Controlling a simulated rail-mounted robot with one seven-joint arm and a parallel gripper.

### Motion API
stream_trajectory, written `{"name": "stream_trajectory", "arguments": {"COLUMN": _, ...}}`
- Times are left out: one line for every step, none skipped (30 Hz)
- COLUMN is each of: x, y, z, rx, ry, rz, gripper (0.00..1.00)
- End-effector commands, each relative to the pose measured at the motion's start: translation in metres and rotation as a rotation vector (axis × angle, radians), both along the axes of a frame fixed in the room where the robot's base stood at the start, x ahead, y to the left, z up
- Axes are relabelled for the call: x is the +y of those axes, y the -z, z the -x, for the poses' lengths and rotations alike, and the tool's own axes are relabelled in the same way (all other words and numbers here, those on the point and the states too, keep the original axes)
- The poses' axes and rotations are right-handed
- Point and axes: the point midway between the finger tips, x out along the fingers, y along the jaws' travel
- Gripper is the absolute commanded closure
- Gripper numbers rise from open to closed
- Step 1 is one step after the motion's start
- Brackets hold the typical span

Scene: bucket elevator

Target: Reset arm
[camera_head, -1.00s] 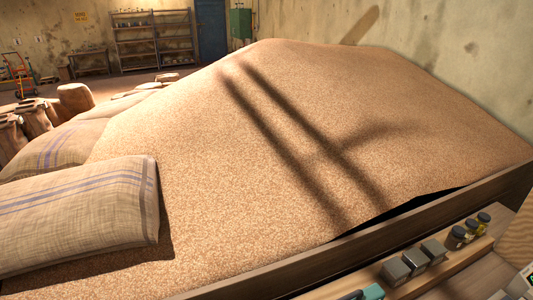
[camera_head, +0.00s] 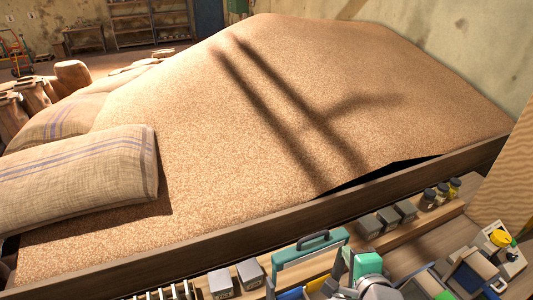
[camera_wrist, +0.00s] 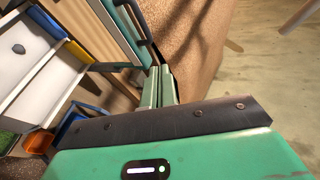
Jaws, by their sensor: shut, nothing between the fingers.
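My gripper (camera_wrist: 163,80) shows in the wrist view, with two green fingers close together beyond a dark plate and a green housing. The fingers are shut and nothing is between them. Past the fingertips lies a teal-edged case with a dark handle (camera_wrist: 138,22). The same teal frame with a handle (camera_head: 312,243) appears to stand at the bottom of the head view. I cannot tell how far the fingertips are from it. A green block (camera_head: 367,264) beside it in the head view may be part of my arm.
A big grain heap (camera_head: 220,130) fills a wooden-walled bin (camera_head: 240,225). A sack (camera_head: 80,180) lies on its left. Grey boxes (camera_head: 387,217) and small jars (camera_head: 441,190) stand on a ledge in front. White trays (camera_wrist: 35,70) are left in the wrist view.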

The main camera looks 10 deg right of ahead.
Motion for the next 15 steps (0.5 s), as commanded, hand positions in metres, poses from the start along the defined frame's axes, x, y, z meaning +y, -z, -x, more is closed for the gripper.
{"name": "stream_trajectory", "arguments": {"x": 0.024, "y": -0.044, "z": -0.01, "rx": -0.055, "ry": -0.056, "rz": 0.138, "gripper": 1.0}}
{"name": "stream_trajectory", "arguments": {"x": 0.037, "y": -0.068, "z": -0.014, "rx": -0.087, "ry": -0.087, "rz": 0.23, "gripper": 1.0}}
{"name": "stream_trajectory", "arguments": {"x": 0.055, "y": -0.1, "z": -0.018, "rx": -0.133, "ry": -0.12, "rz": 0.35, "gripper": 1.0}}
{"name": "stream_trajectory", "arguments": {"x": 0.069, "y": -0.124, "z": -0.019, "rx": -0.167, "ry": -0.144, "rz": 0.439, "gripper": 1.0}}
{"name": "stream_trajectory", "arguments": {"x": 0.084, "y": -0.147, "z": -0.019, "rx": -0.201, "ry": -0.161, "rz": 0.527, "gripper": 1.0}}
{"name": "stream_trajectory", "arguments": {"x": 0.104, "y": -0.178, "z": -0.016, "rx": -0.249, "ry": -0.182, "rz": 0.643, "gripper": 1.0}}
{"name": "stream_trajectory", "arguments": {"x": 0.119, "y": -0.201, "z": -0.013, "rx": -0.286, "ry": -0.192, "rz": 0.727, "gripper": 1.0}}
{"name": "stream_trajectory", "arguments": {"x": 0.133, "y": -0.224, "z": -0.009, "rx": -0.323, "ry": -0.199, "rz": 0.813, "gripper": 1.0}}
{"name": "stream_trajectory", "arguments": {"x": 0.153, "y": -0.253, "z": -0.001, "rx": -0.372, "ry": -0.201, "rz": 0.923, "gripper": 1.0}}
{"name": "stream_trajectory", "arguments": {"x": 0.168, "y": -0.275, "z": 0.007, "rx": -0.41, "ry": -0.199, "rz": 1.005, "gripper": 1.0}}
{"name": "stream_trajectory", "arguments": {"x": 0.182, "y": -0.296, "z": 0.016, "rx": -0.447, "ry": -0.192, "rz": 1.085, "gripper": 1.0}}
{"name": "stream_trajectory", "arguments": {"x": 0.2, "y": -0.323, "z": 0.029, "rx": -0.495, "ry": -0.175, "rz": 1.184, "gripper": 1.0}}
{"name": "stream_trajectory", "arguments": {"x": 0.213, "y": -0.341, "z": 0.04, "rx": -0.528, "ry": -0.161, "rz": 1.255, "gripper": 1.0}}
{"name": "stream_trajectory", "arguments": {"x": 0.224, "y": -0.358, "z": 0.051, "rx": -0.56, "ry": -0.141, "rz": 1.32, "gripper": 1.0}}
{"name": "stream_trajectory", "arguments": {"x": 0.237, "y": -0.377, "z": 0.066, "rx": -0.595, "ry": -0.115, "rz": 1.397, "gripper": 1.0}}
